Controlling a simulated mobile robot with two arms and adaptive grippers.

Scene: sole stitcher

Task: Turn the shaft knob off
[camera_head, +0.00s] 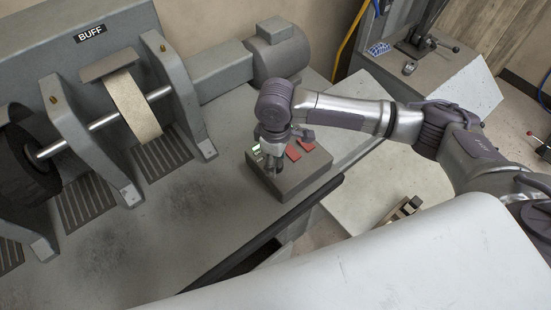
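My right gripper (273,168) points down over the left part of this box, beside the green light. Its fingers are at or very near the box top, and I cannot tell whether they touch it. The fingers look close together, but their gap is not clear. No shaft knob shows clearly; the gripper hides part of the box top. My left gripper is not in view.
A machine with a BUFF sign (90,34) stands at the left, with a pale wheel (133,106) and a black brush wheel (25,165) on a shaft. A motor housing (278,52) is behind the box. The bench front (170,240) is clear.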

